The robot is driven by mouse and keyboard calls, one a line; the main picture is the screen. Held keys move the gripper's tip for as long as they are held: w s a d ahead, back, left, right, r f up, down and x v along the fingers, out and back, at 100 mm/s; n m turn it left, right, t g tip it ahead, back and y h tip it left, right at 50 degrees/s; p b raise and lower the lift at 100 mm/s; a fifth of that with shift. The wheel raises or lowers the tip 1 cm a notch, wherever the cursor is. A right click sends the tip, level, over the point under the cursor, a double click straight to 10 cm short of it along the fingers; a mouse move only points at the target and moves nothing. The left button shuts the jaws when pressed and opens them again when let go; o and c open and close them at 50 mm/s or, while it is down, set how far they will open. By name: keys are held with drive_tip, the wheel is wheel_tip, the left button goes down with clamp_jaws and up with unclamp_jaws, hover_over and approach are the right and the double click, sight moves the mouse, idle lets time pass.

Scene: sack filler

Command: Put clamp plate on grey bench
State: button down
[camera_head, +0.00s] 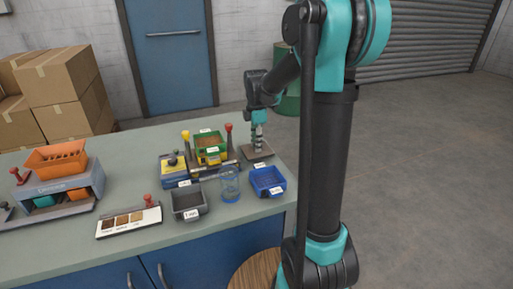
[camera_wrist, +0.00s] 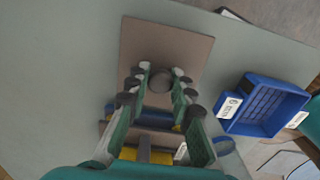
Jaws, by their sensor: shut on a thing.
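The clamp plate is a flat grey-brown rectangle (camera_head: 262,153) with a round knob, at the back right of the grey bench (camera_head: 125,160). In the wrist view the plate (camera_wrist: 160,40) lies under my fingers, with the bench top (camera_wrist: 60,70) around it. My gripper (camera_head: 258,145) points down over the plate and is shut on its knob; in the wrist view the fingertips (camera_wrist: 160,76) stand on both sides of the knob. The fingers hide part of the plate's near end. I cannot tell whether the plate touches the bench or hangs just above it.
A blue bin (camera_head: 267,180), a clear jar (camera_head: 230,184) and a dark grey bin (camera_head: 188,203) stand in front of the plate. The green and yellow filler (camera_head: 210,150) is to its left. An orange tray (camera_head: 56,157) sits far left. The bench's right edge is close.

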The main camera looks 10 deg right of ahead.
drive_tip(key=shift+f, duration=0.85)
drive_tip(key=shift+f, duration=0.1)
drive_tip(key=c, duration=1.3)
unclamp_jaws()
wheel_tip(320, 180, up, 12)
drive_tip(key=shift+r, duration=0.15)
